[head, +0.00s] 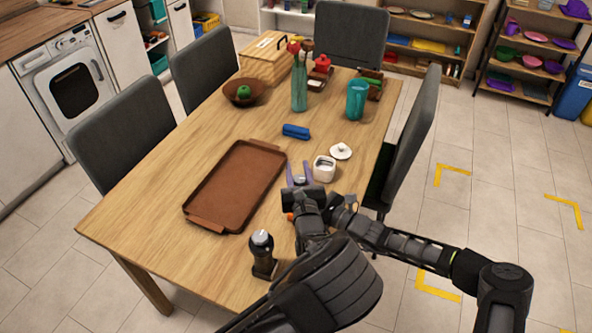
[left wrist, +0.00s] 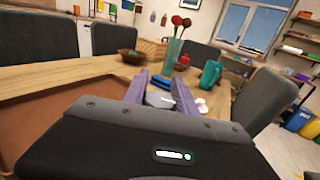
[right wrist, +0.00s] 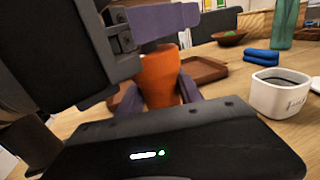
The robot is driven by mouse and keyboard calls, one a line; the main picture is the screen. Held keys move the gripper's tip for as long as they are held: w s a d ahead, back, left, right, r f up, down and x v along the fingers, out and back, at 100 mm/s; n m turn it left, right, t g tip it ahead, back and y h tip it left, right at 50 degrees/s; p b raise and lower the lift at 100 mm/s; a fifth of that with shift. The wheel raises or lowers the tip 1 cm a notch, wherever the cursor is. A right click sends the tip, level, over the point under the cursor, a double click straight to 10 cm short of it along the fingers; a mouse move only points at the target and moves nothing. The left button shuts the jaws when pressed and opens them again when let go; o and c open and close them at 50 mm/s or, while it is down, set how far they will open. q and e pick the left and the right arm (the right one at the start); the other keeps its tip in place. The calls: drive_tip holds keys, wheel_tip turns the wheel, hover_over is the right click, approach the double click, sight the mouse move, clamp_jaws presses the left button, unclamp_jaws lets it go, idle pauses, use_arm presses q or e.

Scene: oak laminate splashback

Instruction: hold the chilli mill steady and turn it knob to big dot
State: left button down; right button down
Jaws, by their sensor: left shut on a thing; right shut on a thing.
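The chilli mill shows in the right wrist view as an upright orange body (right wrist: 160,78). My right gripper (right wrist: 160,92) is shut on this body, one purple finger on each side. My left gripper (head: 299,172) is shut on the mill's grey knob (left wrist: 160,100), which shows between its purple fingers in the left wrist view. A purple finger of the left gripper crosses above the orange body in the right wrist view. In the head view my arms hide most of the mill and the right gripper. No dot marks are visible on the knob.
A black mill with a silver top (head: 262,245) stands near the front table edge. A brown tray (head: 237,185) lies to the left. A white pot (head: 325,168), its lid (head: 340,151) and a blue brush-like item (head: 296,131) are close by. A vase (head: 299,88) stands farther back.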

use_arm(q)
drive_tip(key=shift+d+m+h, duration=0.25)
drive_tip(key=shift+m+h, duration=0.65)
drive_tip(key=shift+h, duration=0.6)
drive_tip(key=c, duration=1)
unclamp_jaws()
drive_tip(key=shift+o, duration=0.2)
drive_tip(key=shift+s, duration=0.1)
drive_tip(key=s, duration=1.2)
drive_tip(key=shift+a, duration=0.15)
drive_tip(key=shift+w, duration=0.1)
